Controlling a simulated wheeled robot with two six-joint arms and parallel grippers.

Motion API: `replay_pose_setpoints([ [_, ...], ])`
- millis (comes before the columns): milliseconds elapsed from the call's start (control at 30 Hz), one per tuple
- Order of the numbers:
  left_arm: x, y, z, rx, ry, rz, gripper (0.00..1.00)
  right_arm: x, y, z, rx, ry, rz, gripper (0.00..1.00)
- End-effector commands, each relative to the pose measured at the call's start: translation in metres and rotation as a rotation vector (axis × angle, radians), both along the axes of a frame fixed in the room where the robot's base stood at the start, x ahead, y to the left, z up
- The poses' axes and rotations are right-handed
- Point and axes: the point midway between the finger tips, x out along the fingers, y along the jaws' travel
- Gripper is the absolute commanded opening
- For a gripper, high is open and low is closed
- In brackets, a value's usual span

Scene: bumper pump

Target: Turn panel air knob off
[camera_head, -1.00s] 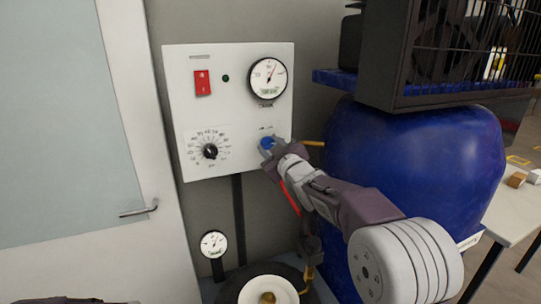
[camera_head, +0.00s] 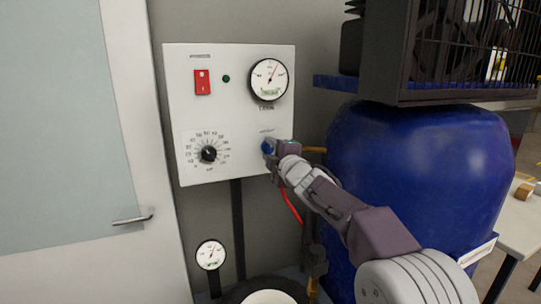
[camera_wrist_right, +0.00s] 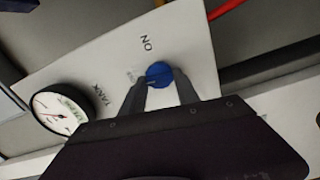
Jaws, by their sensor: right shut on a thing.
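The white panel (camera_head: 225,175) is on the wall. Its blue air knob (camera_head: 266,148) is at the lower right, partly hidden behind my right gripper (camera_head: 272,151). In the right wrist view the blue knob (camera_wrist_right: 159,75) sits between the two fingertips of my right gripper (camera_wrist_right: 158,84), which is shut on it. The word ON shows on the panel beside the knob; another label nearby is too faint to read. My left gripper is not in view.
The panel also holds a red switch (camera_head: 202,82), a round gauge (camera_head: 268,79) and a black dial (camera_head: 208,154). A large blue tank (camera_head: 420,185) stands close right of my right arm. A door (camera_head: 75,190) is at the left.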

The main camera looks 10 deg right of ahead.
Motion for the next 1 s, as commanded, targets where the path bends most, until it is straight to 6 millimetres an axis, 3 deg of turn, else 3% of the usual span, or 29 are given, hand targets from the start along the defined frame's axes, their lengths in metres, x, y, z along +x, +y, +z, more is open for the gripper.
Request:
replay_pose_setpoints([
  [300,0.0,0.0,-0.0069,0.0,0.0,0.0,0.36,0.0003,0.0003,-0.0035,-0.128,-0.021,0.001,0.0],
  [900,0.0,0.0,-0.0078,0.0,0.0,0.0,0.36,0.0004,0.0004,-0.0038,-0.164,-0.026,0.001,0.0],
  [933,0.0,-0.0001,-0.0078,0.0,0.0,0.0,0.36,0.0004,0.0004,-0.0039,-0.164,-0.026,0.001,0.4],
  [1000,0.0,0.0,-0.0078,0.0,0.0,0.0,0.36,0.0004,0.0003,-0.0037,-0.164,-0.026,0.001,0.59],
])
